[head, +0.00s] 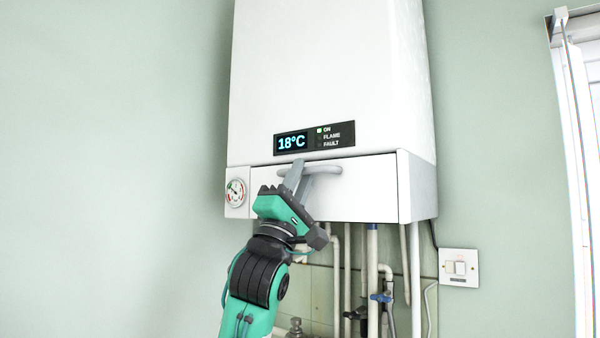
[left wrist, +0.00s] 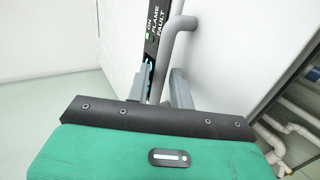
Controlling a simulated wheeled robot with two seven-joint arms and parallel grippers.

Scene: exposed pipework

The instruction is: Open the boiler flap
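The white boiler flap (head: 370,185) is the front panel below the display and looks shut. Its grey bar handle (head: 325,170) runs along the flap's upper part. My left gripper (head: 296,177) is at the left part of the handle, reaching up from below. In the left wrist view the handle (left wrist: 180,28) passes between the two grey fingers (left wrist: 160,90), which stand apart with the bar between them. They look open around it, and I cannot see firm contact on both sides. My right gripper is not in view.
The boiler body (head: 330,70) rises above the flap, with a display (head: 314,138) reading 18°C. A round gauge (head: 236,192) sits left of the flap. Pipes (head: 372,260) with blue valves run below, a switch (head: 459,267) right. The left wall is clear.

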